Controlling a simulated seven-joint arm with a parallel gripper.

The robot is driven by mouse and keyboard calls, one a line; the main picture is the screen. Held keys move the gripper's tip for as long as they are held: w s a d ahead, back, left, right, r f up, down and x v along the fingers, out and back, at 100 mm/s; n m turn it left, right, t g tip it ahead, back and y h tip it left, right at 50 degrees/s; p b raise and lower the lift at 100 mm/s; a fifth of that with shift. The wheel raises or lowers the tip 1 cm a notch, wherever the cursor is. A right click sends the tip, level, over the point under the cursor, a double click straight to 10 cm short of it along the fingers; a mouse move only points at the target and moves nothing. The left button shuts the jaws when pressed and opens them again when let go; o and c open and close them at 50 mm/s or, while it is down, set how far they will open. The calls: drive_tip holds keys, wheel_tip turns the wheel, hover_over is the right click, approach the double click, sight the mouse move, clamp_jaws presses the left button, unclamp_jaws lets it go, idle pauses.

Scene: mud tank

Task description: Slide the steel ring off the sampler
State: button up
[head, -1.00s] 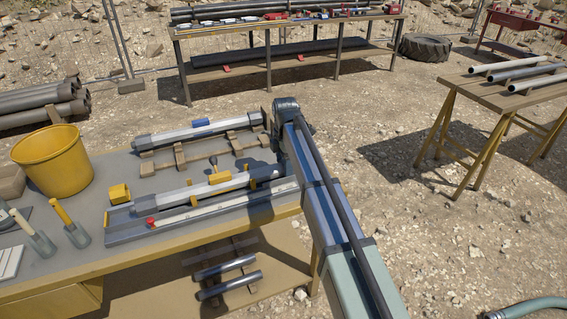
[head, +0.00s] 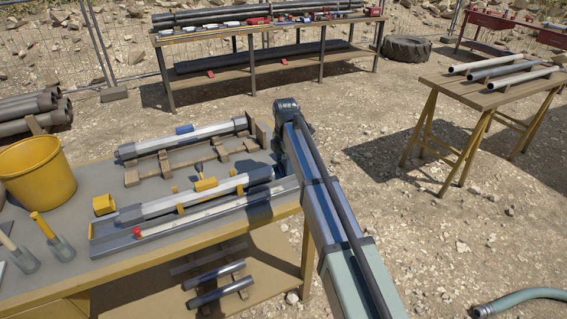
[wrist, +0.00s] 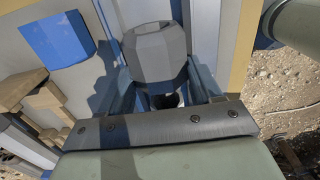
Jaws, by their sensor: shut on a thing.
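The sampler is most likely the long grey faceted tube (head: 165,206) lying on the bench with yellow clamps (head: 206,184) on it. Its dark right end (head: 259,174) lies just left of my arm. In the head view my gripper is hidden behind my arm. In the wrist view my gripper (wrist: 160,97) has its two blue-grey fingers closed on either side of a grey faceted piece (wrist: 153,55), which looks like the steel ring. How much of the sampler is inside the ring cannot be seen.
A second tube (head: 210,131) with a blue block (head: 184,129) rests on wooden cradles behind; the block also shows in the wrist view (wrist: 57,38). A rail with a red knob (head: 136,232) lies in front. A yellow bucket (head: 38,172) stands left.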

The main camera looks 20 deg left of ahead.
drive_tip(key=o, duration=1.4)
drive_tip(key=shift+c, duration=0.2)
wheel_tip(320, 180, up, 14)
drive_tip(key=shift+f, duration=0.1)
